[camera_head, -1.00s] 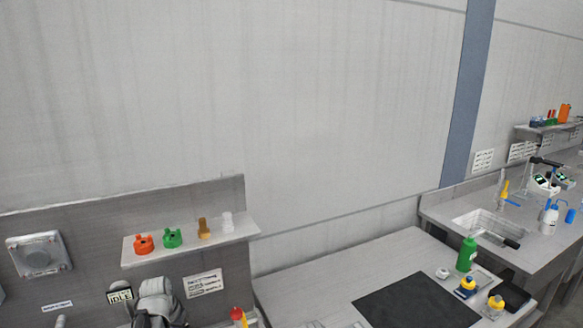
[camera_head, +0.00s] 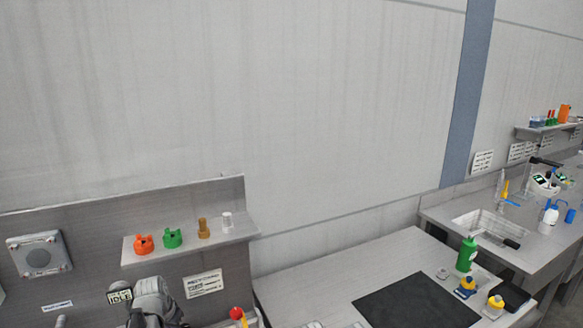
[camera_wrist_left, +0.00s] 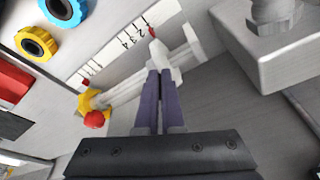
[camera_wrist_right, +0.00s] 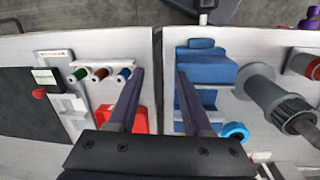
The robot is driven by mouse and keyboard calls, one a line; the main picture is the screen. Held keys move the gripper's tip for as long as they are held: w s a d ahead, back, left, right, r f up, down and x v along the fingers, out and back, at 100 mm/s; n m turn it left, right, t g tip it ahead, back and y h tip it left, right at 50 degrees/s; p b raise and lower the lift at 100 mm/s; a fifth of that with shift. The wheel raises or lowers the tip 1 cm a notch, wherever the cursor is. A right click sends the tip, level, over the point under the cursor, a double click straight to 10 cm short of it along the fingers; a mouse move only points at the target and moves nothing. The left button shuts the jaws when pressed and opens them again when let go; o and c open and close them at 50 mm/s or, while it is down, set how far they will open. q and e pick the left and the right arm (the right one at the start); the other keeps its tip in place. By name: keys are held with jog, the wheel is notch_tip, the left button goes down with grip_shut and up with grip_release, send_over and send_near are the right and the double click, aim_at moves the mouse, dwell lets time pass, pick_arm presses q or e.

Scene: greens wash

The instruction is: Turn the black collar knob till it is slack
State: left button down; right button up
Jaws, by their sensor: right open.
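I cannot pick out the black collar knob for certain. A dark grey stepped cylinder with a wide flange (camera_wrist_right: 280,100) lies at the right of the right wrist view. My left gripper (camera_wrist_left: 158,70) has its fingers close together with a narrow gap, right by a white sliding piece (camera_wrist_left: 172,62) with a red pointer beside a numbered scale. I cannot tell whether they grip it. A yellow knob with a red ball (camera_wrist_left: 95,118) is left of the fingers and also shows in the head view (camera_head: 238,313). My right gripper (camera_wrist_right: 158,75) is open, fingers apart, with nothing between them.
A grey block with a bolt (camera_wrist_left: 270,35) stands right of the left fingers. Blue (camera_wrist_left: 65,10) and yellow (camera_wrist_left: 36,43) rings are at upper left. A blue stepped block (camera_wrist_right: 205,68) and red object (camera_wrist_right: 112,118) lie below the right gripper. A shelf (camera_head: 190,250) holds coloured caps.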

jog(key=shift+w, duration=0.1)
dwell(0.3)
notch_tip(320, 180, up, 6)
jog(key=p, duration=0.6)
